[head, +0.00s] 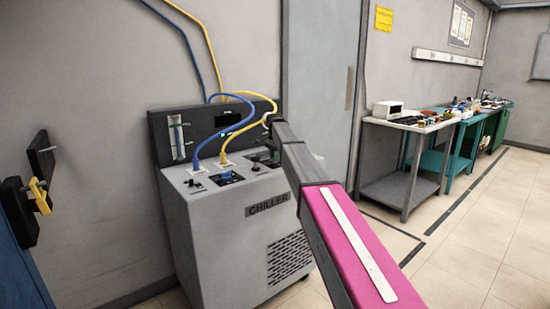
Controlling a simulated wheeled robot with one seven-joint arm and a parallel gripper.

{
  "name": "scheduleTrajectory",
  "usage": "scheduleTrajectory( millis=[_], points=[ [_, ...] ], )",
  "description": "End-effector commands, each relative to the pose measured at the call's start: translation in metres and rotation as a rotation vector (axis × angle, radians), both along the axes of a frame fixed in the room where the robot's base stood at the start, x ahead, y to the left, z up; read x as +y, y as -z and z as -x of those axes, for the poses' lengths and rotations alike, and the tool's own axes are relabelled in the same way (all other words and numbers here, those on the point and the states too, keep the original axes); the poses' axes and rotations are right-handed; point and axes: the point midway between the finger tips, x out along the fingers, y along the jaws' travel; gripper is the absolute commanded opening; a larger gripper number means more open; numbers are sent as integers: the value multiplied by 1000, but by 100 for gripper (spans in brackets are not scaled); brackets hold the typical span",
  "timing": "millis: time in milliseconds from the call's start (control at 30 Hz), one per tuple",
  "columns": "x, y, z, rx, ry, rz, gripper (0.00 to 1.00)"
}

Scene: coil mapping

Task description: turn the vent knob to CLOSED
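The grey chiller (220,225) stands against the wall, with blue and yellow hoses on its sloped top. A small dark knob-like part (195,184) sits at the left of that top. Other small dark parts (255,165) show at the right, beside my arm. I cannot tell which of these is the vent knob, and no CLOSED marking is readable. My arm reaches in from the lower right to the chiller's right side. My gripper, at its far end, is mostly hidden by the arm, so its fingers and any contact are unclear.
A dark back panel (160,140) with a clear flow tube (177,138) rises behind the chiller top. A black wall fixture with a yellow handle (41,196) is at the left. Workbenches (395,122) stand at the right. The floor between is clear.

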Motion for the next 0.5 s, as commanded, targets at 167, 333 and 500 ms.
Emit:
scheduleTrajectory(
  millis=[167,333,500],
  points=[
    [0,0,0,0,-14,0,0],
    [0,0,0,1,-72,0,0],
    [0,0,0,1,-183,0,0]
  ],
)
